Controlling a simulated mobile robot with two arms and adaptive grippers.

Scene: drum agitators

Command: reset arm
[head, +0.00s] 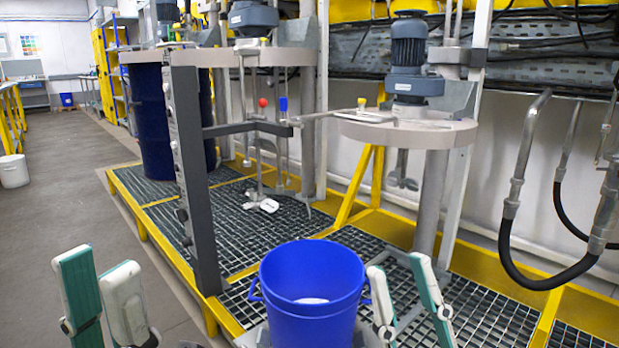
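My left gripper (98,275) is at the lower left of the head view. Its two green and white fingers point up and stand apart with nothing between them. My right gripper (401,275) is at the lower middle, just right of a blue bucket (310,306). Its two fingers are also apart, and nothing shows between them. Its left finger is close to the bucket's right side in the picture; I cannot tell if they touch. The wrists and most of both arms are below the frame.
A yellow-edged grating platform (355,241) holds drum agitators, one with a grey motor (408,60). A dark upright post (188,160) with a side bar stands left of the bucket. A dark blue drum (150,120) stands behind it. Hoses (535,280) hang at right.

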